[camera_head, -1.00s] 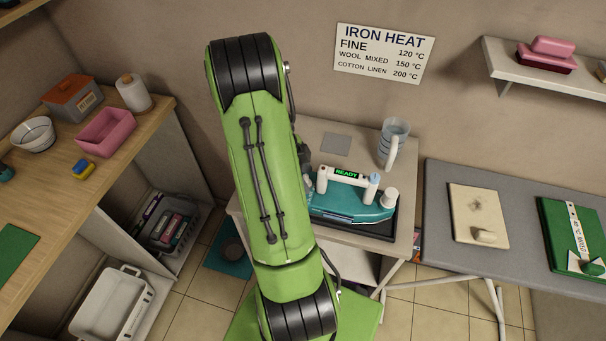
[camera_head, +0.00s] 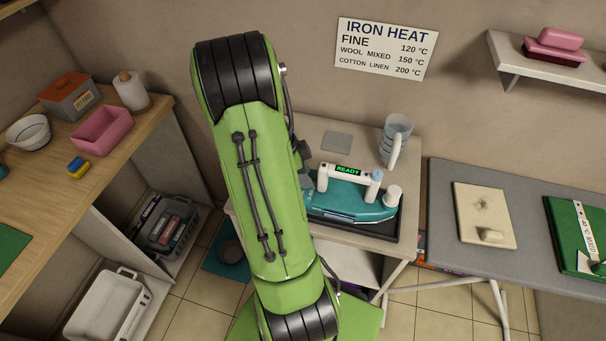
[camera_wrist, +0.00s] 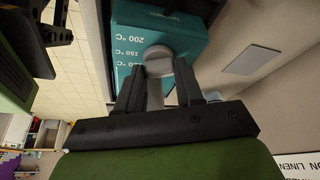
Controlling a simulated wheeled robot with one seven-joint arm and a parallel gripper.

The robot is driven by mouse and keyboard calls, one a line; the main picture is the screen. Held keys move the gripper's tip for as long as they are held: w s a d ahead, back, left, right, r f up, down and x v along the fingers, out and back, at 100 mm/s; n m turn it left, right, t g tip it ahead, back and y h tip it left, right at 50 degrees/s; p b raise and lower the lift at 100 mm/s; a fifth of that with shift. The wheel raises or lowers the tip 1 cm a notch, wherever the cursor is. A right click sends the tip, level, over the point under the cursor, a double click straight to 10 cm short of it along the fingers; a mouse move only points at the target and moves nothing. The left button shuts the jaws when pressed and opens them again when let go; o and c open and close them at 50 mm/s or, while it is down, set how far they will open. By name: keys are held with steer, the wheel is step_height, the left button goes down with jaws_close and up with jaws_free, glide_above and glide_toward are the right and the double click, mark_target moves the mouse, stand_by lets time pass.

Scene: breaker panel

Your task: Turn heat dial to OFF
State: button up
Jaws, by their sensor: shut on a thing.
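The teal iron (camera_head: 345,207) sits on a dark tray on the small table, with a white handle and a green READY display (camera_head: 348,170). In the wrist view the iron's teal face (camera_wrist: 150,28) shows white marks, with 200 °C and 150 °C readable and lower marks partly hidden. The pale round heat dial (camera_wrist: 158,60) is at that face. My gripper (camera_wrist: 160,82) is shut on the dial, one dark finger on each side of it. I cannot read the dial's setting. In the head view my green arm hides the gripper and dial.
A clear jug (camera_head: 394,140) stands behind the iron, and a grey square (camera_head: 337,141) lies near it. An IRON HEAT sign (camera_head: 385,47) hangs on the wall. An ironing board (camera_head: 440,180) is at right; a wooden counter (camera_head: 140,130) is at left.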

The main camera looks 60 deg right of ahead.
steer(key=o, duration=1)
steer(key=shift+o, duration=0.2)
steer(key=p+v, duration=0.2)
steer(key=v, duration=1.3)
steer(key=shift+r, duration=0.4)
steer(key=shift+f, duration=0.1)
